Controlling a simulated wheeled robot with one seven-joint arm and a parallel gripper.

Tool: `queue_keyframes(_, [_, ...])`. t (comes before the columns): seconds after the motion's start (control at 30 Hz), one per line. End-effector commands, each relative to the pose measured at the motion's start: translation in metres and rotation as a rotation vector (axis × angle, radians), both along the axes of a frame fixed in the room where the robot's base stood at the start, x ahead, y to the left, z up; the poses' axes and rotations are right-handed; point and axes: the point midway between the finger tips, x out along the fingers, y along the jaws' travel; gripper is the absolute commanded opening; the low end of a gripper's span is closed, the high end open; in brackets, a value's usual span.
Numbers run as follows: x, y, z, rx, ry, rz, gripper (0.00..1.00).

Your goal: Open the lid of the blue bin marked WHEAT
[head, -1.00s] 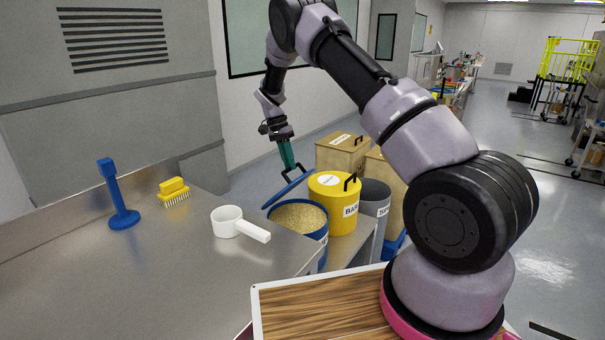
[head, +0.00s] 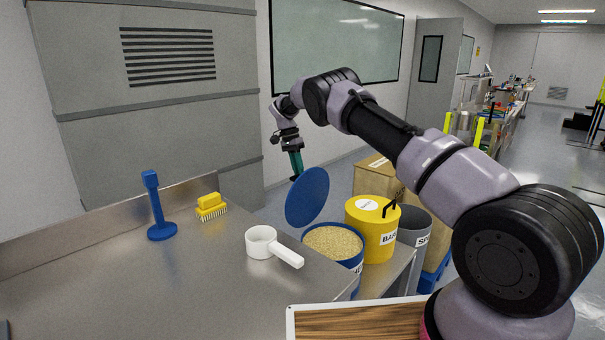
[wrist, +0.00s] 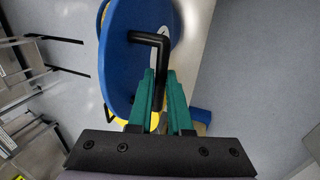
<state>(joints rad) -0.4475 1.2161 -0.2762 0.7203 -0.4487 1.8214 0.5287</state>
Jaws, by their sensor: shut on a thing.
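The blue bin (head: 350,263) stands beyond the right edge of the steel table, full of pale grain; only part of its label shows. Its round blue lid (head: 307,197) stands tilted up steeply at the bin's far left side, and the grain (head: 333,242) is uncovered. My gripper (head: 296,174) is behind and above the lid in the head view. In the wrist view, the green fingers (wrist: 161,100) are shut on the black lid handle (wrist: 150,38), with the blue lid (wrist: 118,60) close in front. The handle is hidden in the head view.
A yellow lidded bin (head: 370,240) and a grey bin (head: 415,225) stand right of the blue bin. A white scoop (head: 262,243), a blue stand (head: 158,210) and a yellow brush (head: 210,206) are on the steel table (head: 150,290). Cardboard-coloured boxes (head: 370,176) stand behind.

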Motion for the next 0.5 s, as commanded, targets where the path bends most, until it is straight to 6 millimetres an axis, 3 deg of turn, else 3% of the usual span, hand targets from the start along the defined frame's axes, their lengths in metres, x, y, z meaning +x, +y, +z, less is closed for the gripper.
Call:
queue_keyframes(0.43, [-0.0026, 0.0027, -0.0067, 0.001, 0.014, -0.001, 0.00])
queue_keyframes(0.47, [-0.0027, 0.0027, -0.0068, 0.001, 0.014, -0.001, 0.25])
queue_keyframes(0.5, [-0.0026, 0.0025, -0.0066, 0.000, 0.014, -0.001, 0.40])
